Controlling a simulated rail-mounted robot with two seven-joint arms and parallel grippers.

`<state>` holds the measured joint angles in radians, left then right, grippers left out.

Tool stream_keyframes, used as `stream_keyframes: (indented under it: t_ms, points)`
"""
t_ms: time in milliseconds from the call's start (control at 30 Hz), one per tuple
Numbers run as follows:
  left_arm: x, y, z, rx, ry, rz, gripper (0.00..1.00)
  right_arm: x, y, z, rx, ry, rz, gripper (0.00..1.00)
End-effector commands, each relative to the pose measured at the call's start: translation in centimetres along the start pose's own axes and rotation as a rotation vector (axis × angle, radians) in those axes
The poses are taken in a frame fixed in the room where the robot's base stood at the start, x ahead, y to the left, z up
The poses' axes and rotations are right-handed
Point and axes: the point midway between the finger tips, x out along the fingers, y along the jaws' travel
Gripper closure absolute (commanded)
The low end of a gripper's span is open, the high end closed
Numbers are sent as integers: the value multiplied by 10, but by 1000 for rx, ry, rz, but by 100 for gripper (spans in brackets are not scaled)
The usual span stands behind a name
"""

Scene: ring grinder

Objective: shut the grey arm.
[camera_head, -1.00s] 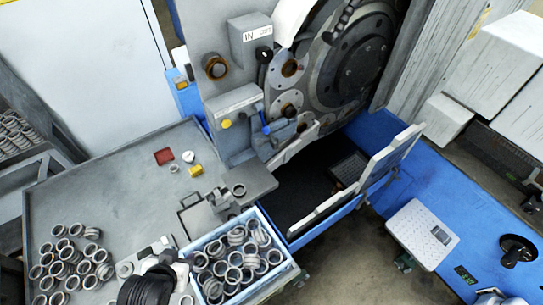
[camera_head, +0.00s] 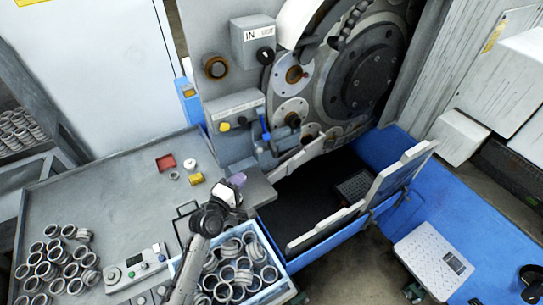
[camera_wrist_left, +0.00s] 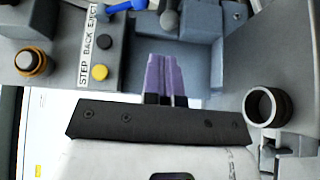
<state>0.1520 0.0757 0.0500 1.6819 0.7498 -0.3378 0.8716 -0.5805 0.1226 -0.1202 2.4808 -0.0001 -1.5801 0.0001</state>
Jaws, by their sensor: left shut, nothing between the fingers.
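My left gripper (camera_head: 238,180) is at the grey ledge in front of the machine; its purple fingertips are together, with nothing between them. In the left wrist view the shut fingers (camera_wrist_left: 167,78) point toward a grey recess below the machine's controls. A grey part with a blue handle (camera_head: 265,130) sits beside the control box. A long pale grey notched panel (camera_head: 365,200) stands on the blue frame at the right. I cannot tell for certain which of these grey parts is the grey arm. My right gripper is not in view.
A metal ring (camera_wrist_left: 267,107) stands right of the fingers in the wrist view. Loose rings (camera_head: 60,260) cover the table's left. The control box (camera_head: 236,110) with its yellow button is behind the gripper.

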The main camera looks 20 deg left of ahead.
Motion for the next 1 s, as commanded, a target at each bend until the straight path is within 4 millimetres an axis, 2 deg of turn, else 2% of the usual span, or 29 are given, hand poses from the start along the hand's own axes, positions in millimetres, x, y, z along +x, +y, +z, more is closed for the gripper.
stream_keyframes:
  t_ms: [133,267,733,1000]
  points:
    - [5,1,0,-47,1,3,100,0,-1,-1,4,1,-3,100]
    - [20,2,0,-52,0,2,100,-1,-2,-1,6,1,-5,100]
    - [102,1,-1,-47,1,1,100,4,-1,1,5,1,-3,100]
    - [123,2,22,-48,0,0,100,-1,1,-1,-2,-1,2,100]
